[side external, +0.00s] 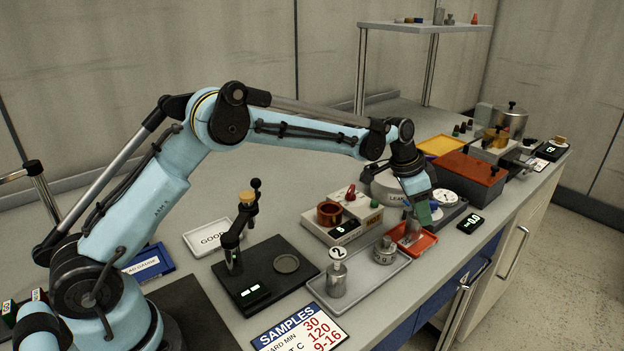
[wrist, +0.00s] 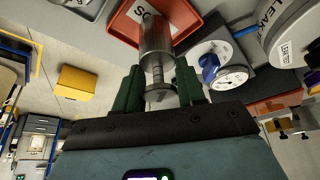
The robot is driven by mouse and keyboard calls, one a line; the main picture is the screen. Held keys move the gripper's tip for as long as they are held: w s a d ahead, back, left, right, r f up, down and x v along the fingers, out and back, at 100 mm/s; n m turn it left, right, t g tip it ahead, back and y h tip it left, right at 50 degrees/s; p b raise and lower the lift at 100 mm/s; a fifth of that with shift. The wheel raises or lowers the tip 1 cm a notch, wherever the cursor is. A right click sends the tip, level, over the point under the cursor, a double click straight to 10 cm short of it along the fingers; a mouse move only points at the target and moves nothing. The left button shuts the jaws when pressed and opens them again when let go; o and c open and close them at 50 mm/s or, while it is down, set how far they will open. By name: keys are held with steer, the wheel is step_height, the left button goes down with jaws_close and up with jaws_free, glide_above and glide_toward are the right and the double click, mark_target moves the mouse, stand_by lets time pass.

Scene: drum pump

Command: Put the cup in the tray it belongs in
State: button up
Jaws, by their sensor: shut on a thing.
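My gripper (side external: 413,205) is low over the red-orange tray (side external: 428,245) at the right of the bench. In the wrist view its green fingers (wrist: 160,70) are shut on a steel cylinder with a thin stem and a small disc, apparently the cup (wrist: 157,38). The same tray (wrist: 185,17) lies beyond it there, with a label partly covered by the cup and starting "SC". I cannot tell whether the cup touches the tray floor.
A grey tray (side external: 375,288) beside the red one holds a metal vessel tagged 2 (side external: 337,280) and another metal piece (side external: 384,251). A dark gauge stand (side external: 265,272), a "SAMPLES" sign (side external: 300,329) and a yellow tray (side external: 440,146) are nearby. Instruments crowd the far right.

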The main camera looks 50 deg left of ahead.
steer(key=shift+f, duration=0.55)
stand_by(1.1)
steer(key=o, duration=1.6)
steer(key=shift+r, duration=4.05)
